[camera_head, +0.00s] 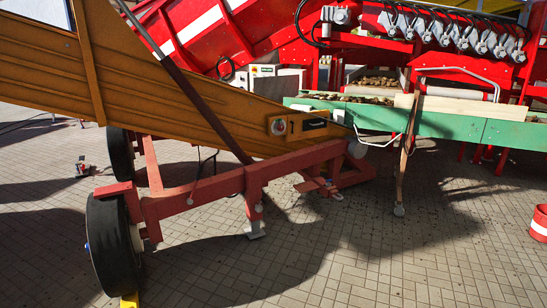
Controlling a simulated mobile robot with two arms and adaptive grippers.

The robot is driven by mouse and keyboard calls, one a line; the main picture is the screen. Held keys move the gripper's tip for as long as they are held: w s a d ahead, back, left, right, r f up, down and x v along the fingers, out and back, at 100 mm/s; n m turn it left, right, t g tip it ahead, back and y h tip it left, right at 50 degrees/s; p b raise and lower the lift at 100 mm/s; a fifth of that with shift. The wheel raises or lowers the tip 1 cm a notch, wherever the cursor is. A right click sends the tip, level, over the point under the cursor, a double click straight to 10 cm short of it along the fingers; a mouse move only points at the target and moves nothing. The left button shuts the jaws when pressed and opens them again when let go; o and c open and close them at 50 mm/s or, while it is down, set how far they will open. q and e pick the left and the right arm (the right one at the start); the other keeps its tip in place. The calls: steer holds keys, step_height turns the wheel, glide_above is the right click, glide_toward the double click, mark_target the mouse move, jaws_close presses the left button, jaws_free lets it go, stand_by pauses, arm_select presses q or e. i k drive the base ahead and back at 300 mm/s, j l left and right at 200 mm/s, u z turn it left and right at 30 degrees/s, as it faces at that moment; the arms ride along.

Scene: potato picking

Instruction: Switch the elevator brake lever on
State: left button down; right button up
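The elevator (170,85) is a long orange inclined conveyor that runs from the upper left down to the middle, on a red wheeled frame (215,190). Small red parts (312,184) show at the frame's front end, above the paving. I cannot tell which part is the brake lever or how it is set. Neither of my grippers is in view.
Two black wheels (110,245) stand left, with a yellow block (129,300) at the near one. A green conveyor (450,125) and red machine (220,35) stand behind. A red-white post (540,223) is at the right edge. Paving in front is clear.

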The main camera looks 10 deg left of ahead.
mark_target(190, 201)
steer(key=i+j+u, duration=0.1)
steer(key=i+u, duration=0.2)
steer(key=i, duration=0.3)
steer(key=i+u, duration=0.3)
steer(key=i, duration=0.25)
steer(key=i+j+z, duration=0.45)
steer(key=i, duration=0.35)
steer(key=i+j+z, duration=0.45)
steer(key=i+j, duration=0.3)
